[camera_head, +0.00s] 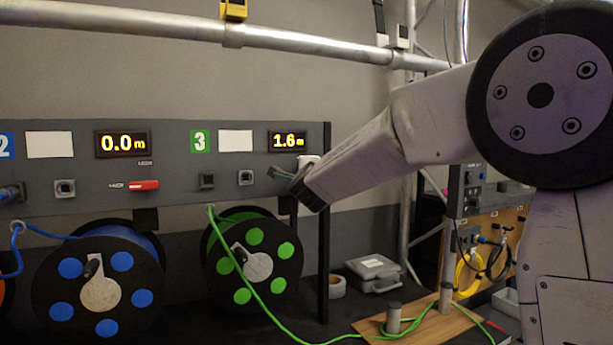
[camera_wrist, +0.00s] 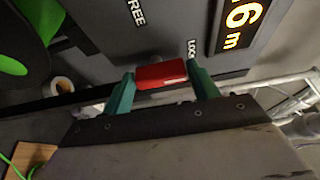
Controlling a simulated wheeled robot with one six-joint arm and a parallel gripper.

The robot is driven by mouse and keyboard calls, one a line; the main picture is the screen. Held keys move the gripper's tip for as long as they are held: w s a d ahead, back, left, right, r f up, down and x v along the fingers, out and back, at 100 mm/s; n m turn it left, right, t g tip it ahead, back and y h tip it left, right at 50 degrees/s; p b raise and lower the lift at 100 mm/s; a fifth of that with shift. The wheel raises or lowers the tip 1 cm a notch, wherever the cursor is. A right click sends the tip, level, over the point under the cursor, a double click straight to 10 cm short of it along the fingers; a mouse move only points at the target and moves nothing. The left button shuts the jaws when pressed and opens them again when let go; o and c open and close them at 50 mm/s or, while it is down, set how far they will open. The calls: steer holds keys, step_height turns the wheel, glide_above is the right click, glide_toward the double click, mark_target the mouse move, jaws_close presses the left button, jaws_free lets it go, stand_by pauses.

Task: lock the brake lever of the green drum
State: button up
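The green drum (camera_head: 289,265), a black reel with green discs, stands below the grey panel's "3" sign in the head view. A green cable runs from it. In the wrist view the red brake lever (camera_wrist: 161,74) is between the two green fingers of my gripper (camera_wrist: 161,80). The red part fills the gap, and my gripper looks shut on it. "FREE" and "LOCK" labels show beyond it; LOCK is partly covered. I cannot tell which label the lever points to. In the head view my gripper (camera_head: 283,174) is at the panel's right end and hides this lever.
The blue drum (camera_head: 150,283) stands to the left, with its own red lever (camera_head: 144,185) above it. The panel displays read 0.0 m and 1.6 m (camera_head: 288,141). A grey case (camera_head: 374,274) and a tape roll (camera_head: 337,287) lie right of the green drum. A truss tube crosses above.

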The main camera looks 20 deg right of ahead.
steer(key=shift+o, duration=1.1)
steer(key=v, duration=0.7)
steer(key=shift+s, duration=0.4)
